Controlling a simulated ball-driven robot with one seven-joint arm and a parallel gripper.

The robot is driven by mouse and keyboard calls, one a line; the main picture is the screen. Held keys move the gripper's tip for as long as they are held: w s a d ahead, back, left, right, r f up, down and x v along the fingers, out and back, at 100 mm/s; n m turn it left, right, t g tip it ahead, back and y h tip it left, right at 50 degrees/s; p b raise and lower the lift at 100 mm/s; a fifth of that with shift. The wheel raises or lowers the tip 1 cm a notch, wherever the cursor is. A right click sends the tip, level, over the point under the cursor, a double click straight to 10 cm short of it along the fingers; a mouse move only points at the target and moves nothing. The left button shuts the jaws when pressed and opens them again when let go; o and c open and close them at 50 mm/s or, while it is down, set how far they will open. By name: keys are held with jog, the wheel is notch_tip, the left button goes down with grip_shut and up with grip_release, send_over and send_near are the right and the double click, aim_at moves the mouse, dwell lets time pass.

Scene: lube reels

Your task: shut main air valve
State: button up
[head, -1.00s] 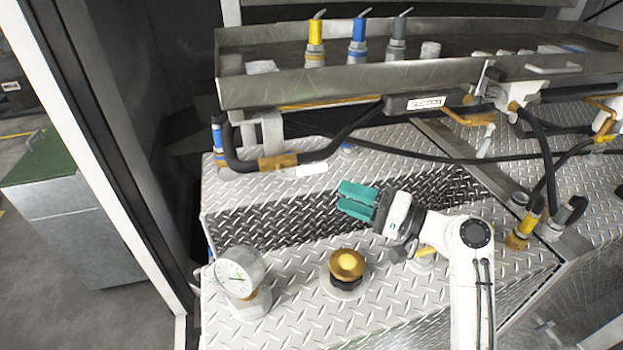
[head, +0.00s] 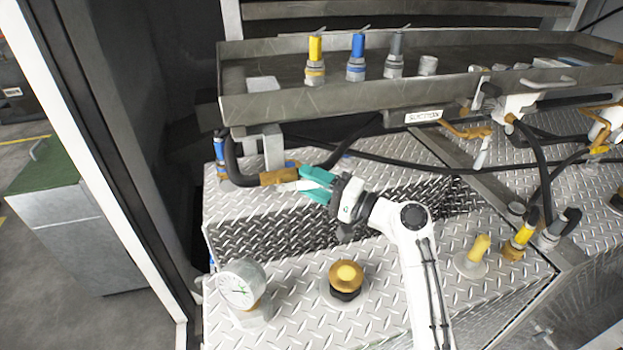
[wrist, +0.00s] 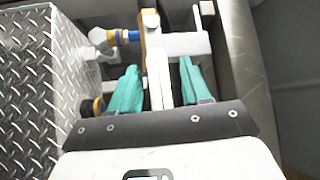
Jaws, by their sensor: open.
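A brass valve fitting (head: 279,176) sits on the black hose at the left, below the tray's front edge. I take it for the main air valve, but no readable label confirms this. My gripper (head: 303,178) has its teal fingers at the right end of this fitting and partly covers it. In the wrist view my gripper (wrist: 158,66) is open. A pale upright bar with a brass-coloured edge (wrist: 157,72) stands between the fingers; I cannot tell whether either finger touches it. A blue and brass fitting (wrist: 126,36) lies just beyond the left finger.
A metal tray (head: 330,97) with yellow, blue and grey nozzles runs above the deck. A gauge (head: 240,285), a brass-topped cap (head: 346,278) and a yellow-handled fitting (head: 475,255) stand on the tread plate (head: 290,235). A black hose (head: 400,167) crosses behind my gripper.

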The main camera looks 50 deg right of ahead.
jog(key=shift+w, duration=0.1)
jog(key=shift+c, duration=0.4)
grip_shut()
